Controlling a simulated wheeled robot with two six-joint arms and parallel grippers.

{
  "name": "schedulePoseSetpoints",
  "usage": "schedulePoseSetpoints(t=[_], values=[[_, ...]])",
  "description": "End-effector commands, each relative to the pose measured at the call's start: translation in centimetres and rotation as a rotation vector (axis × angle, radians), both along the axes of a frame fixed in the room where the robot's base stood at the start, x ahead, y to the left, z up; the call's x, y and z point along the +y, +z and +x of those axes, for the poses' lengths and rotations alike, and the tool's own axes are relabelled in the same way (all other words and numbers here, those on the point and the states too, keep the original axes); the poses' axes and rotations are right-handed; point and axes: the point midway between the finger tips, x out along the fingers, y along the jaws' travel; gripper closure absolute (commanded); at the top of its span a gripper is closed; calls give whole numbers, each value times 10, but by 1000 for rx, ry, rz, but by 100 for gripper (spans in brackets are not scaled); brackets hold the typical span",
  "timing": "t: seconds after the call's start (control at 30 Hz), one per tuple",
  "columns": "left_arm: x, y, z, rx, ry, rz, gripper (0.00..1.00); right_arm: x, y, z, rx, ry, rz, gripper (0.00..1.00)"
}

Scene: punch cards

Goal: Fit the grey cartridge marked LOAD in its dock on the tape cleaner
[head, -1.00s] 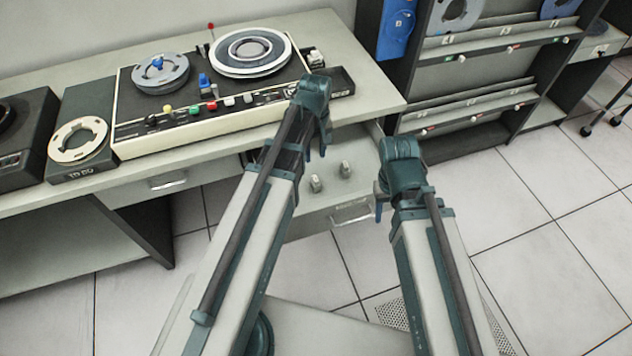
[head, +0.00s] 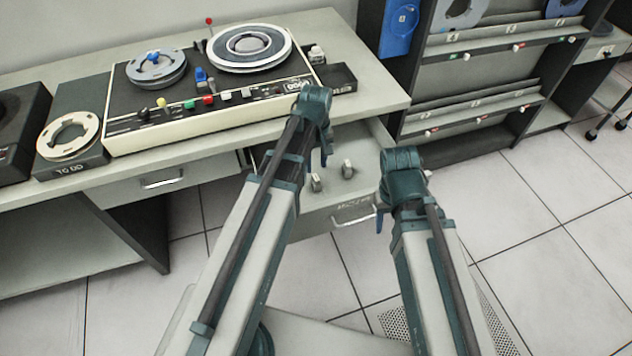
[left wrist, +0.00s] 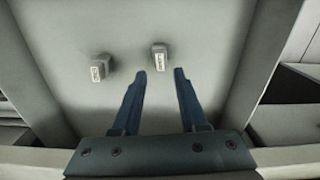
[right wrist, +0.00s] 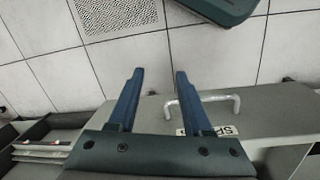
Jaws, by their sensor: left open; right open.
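Two small grey cartridges stand apart in the open drawer, one to the left (head: 316,183) and one to the right (head: 347,170). In the left wrist view, the left one (left wrist: 98,68) and the right one (left wrist: 159,57) carry pale labels too small to read. My left gripper (left wrist: 157,74) is open and empty above the drawer, the right cartridge showing just beyond its fingertips. My right gripper (right wrist: 158,72) is open and empty by the drawer's front. The reel machine (head: 190,130), perhaps the tape cleaner, stands on the desk; I cannot make out its dock, and my left wrist hides part of its front.
The open drawer (head: 300,225) juts out below the desk (head: 385,98); its handle (right wrist: 203,103) shows in the right wrist view. A dark block (head: 338,77) adjoins the machine's right end. A reel rack (head: 470,75) stands at right. The floor at right is clear.

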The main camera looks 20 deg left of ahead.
Motion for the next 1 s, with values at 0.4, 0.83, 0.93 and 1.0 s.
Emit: schedulePoseSetpoints(t=[0.4,0.83,0.93,1.0], values=[[0,-52,0,0,0,0,57,0,-52,0,0,0,0,50],[0,-57,0,0,0,0,57,0,-57,0,0,0,0,50],[0,-57,0,0,0,0,74,0,-57,0,0,0,0,50],[0,-57,0,0,0,0,86,0,-57,0,0,0,0,50]])
